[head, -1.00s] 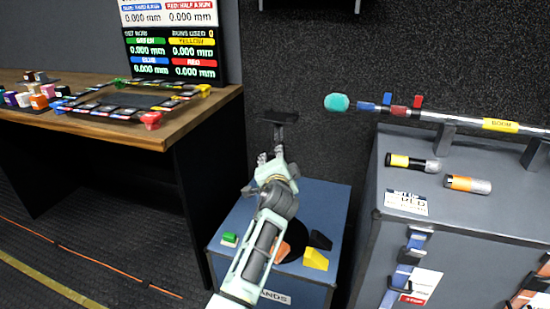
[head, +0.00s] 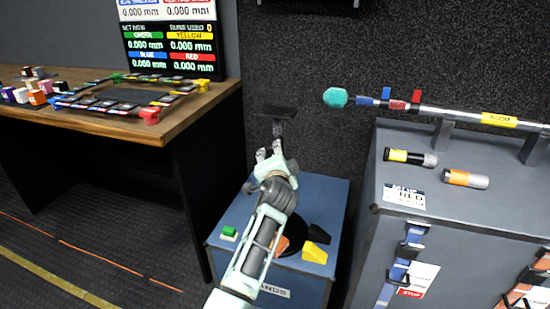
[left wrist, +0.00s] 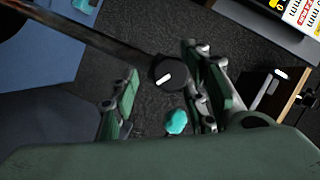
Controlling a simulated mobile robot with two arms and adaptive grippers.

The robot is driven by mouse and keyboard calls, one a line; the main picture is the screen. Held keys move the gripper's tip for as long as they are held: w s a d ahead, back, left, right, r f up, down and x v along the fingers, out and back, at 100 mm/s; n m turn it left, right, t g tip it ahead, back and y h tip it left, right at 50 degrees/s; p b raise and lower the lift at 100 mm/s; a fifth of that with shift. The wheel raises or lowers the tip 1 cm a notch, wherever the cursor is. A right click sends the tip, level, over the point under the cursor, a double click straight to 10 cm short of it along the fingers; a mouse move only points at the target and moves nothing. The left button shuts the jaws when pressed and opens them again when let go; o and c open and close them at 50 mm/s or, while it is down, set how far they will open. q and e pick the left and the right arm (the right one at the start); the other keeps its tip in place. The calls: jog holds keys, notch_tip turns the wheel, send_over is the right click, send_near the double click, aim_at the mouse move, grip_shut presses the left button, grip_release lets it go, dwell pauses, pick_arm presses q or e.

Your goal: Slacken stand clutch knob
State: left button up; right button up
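The black round knob (left wrist: 168,72) with a white mark shows in the left wrist view, at the end of a dark rod (left wrist: 95,38). It appears between the two spread fingers of my left gripper (left wrist: 162,85), with gaps on both sides; I cannot tell its depth relative to the fingertips. In the head view my left gripper (head: 269,152) is over the back of the blue cabinet, just below the dark top piece (head: 279,113) of the stand. The gripper and arm hide much of the stand. The black round base (head: 292,240) shows partly behind my arm. My right gripper is out of view.
The blue cabinet (head: 318,200) carries a green block (head: 229,232) and a yellow wedge (head: 314,253). A boom with a teal end (head: 335,97) lies over the grey cabinet (head: 460,210) at right. A wooden table (head: 200,110) stands at left.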

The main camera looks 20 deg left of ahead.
pick_arm(q)
jog(key=shift+a+r, duration=0.1)
jog(key=shift+a, duration=0.1)
jog(key=v, duration=0.7)
jog(key=shift+s+d, duration=0.2)
